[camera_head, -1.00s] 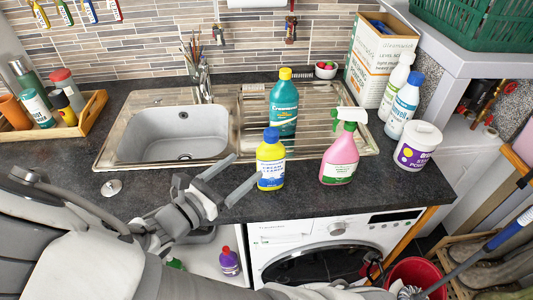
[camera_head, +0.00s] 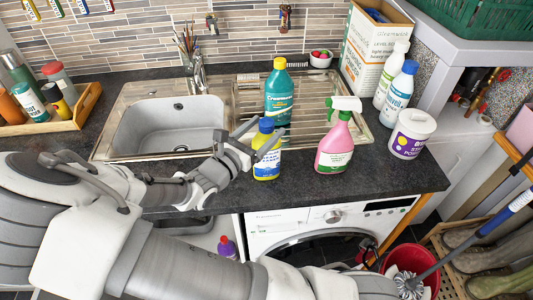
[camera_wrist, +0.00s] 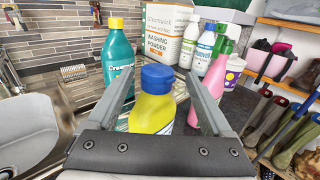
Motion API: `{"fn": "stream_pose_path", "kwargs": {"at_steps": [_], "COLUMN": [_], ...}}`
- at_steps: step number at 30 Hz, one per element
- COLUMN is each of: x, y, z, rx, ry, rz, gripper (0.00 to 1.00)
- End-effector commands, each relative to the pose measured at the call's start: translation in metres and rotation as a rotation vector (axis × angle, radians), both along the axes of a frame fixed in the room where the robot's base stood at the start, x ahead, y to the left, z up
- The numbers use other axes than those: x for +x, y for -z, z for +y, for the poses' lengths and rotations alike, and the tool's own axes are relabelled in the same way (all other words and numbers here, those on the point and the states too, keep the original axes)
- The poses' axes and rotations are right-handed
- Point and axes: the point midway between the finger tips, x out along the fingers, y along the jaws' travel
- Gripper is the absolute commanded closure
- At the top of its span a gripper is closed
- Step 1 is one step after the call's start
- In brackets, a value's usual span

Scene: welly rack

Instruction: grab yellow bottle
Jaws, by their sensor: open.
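The yellow bottle (camera_head: 267,168) with a blue cap stands upright on the dark counter, in front of the sink's drainer. My gripper (camera_head: 263,138) is at the bottle from the left, with its fingers open. In the wrist view the yellow bottle (camera_wrist: 153,108) stands between the two open fingers (camera_wrist: 161,97), with its blue cap at about fingertip height in the picture. Its lower part is hidden behind the gripper's body. I cannot tell whether either finger touches it.
A teal bottle (camera_head: 279,98) with a yellow cap stands close behind on the drainer. A pink spray bottle (camera_head: 335,143) stands just to the right. A white tub (camera_head: 411,134) and white bottles (camera_head: 399,95) are further right. The sink (camera_head: 168,126) lies to the left.

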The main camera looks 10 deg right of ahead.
Motion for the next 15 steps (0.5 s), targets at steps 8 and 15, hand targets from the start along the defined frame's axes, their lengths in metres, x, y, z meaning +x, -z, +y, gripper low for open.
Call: {"fn": "stream_pose_path", "kwargs": {"at_steps": [8,15], "x": [0.028,0.033], "y": [0.0,0.0], "z": [-0.029,-0.034], "rx": [-0.002,0.001], "ry": [0.003,0.0], "rz": [-0.001,-0.001], "gripper": [0.16,0.16]}}
